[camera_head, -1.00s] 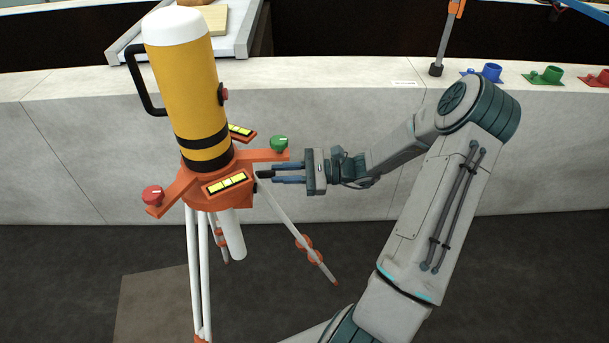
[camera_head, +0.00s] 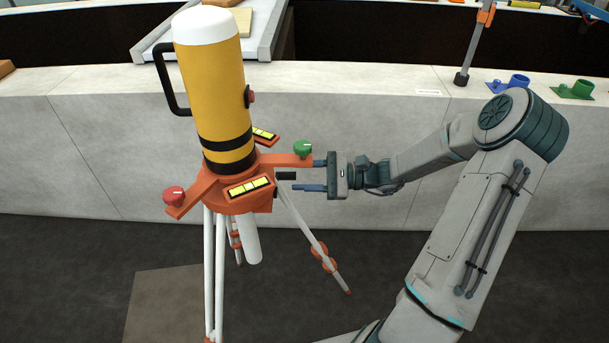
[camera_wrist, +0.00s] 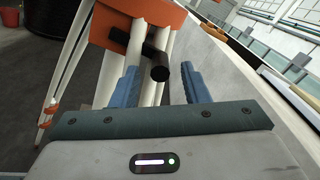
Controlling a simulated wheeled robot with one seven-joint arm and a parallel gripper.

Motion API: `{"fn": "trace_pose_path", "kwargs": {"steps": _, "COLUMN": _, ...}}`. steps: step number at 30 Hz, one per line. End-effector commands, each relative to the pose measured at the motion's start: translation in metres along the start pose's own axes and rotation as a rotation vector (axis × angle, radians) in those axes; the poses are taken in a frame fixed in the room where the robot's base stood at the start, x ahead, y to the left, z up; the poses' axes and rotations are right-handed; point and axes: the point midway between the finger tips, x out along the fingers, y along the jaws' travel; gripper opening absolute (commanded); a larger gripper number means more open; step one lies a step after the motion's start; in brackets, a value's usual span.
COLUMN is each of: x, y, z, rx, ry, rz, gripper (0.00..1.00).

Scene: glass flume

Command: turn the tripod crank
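The orange tripod head (camera_head: 240,197) stands on white legs and bears a yellow cylinder with a white top. Its crank shows as a short black handle (camera_head: 286,176) on the head's right side. In the wrist view the black crank (camera_wrist: 160,72) has its round end facing the camera, in line with the gap between my fingers. My gripper (camera_head: 308,175) is open just right of the crank, with blue fingers above and below the handle's line. The wrist view also shows the gripper (camera_wrist: 158,86) open, with room on both sides of the crank. No finger visibly touches it.
A green knob (camera_head: 303,148) on an orange arm sits just above my upper finger. A red knob (camera_head: 174,195) is at the left. A tripod leg (camera_head: 315,245) slants below my gripper. A pale wall (camera_head: 400,105) runs behind.

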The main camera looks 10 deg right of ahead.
Motion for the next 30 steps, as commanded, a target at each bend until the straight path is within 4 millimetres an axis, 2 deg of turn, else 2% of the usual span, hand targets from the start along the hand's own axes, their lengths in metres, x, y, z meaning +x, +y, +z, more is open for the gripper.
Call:
{"fn": "trace_pose_path", "kwargs": {"steps": 4, "x": -0.005, "y": 0.0, "z": -0.001, "rx": -0.001, "ry": 0.001, "rz": -0.001, "gripper": 0.41}}
{"fn": "trace_pose_path", "kwargs": {"steps": 7, "x": -0.018, "y": 0.0, "z": -0.002, "rx": -0.002, "ry": 0.003, "rz": -0.003, "gripper": 0.41}}
{"fn": "trace_pose_path", "kwargs": {"steps": 21, "x": -0.117, "y": 0.001, "z": -0.002, "rx": -0.001, "ry": 0.003, "rz": -0.002, "gripper": 0.41}}
{"fn": "trace_pose_path", "kwargs": {"steps": 25, "x": -0.131, "y": 0.0, "z": -0.001, "rx": -0.001, "ry": 0.001, "rz": 0.0, "gripper": 0.41}}
{"fn": "trace_pose_path", "kwargs": {"steps": 30, "x": -0.138, "y": 0.0, "z": 0.0, "rx": 0.0, "ry": 0.0, "rz": 0.0, "gripper": 0.41}}
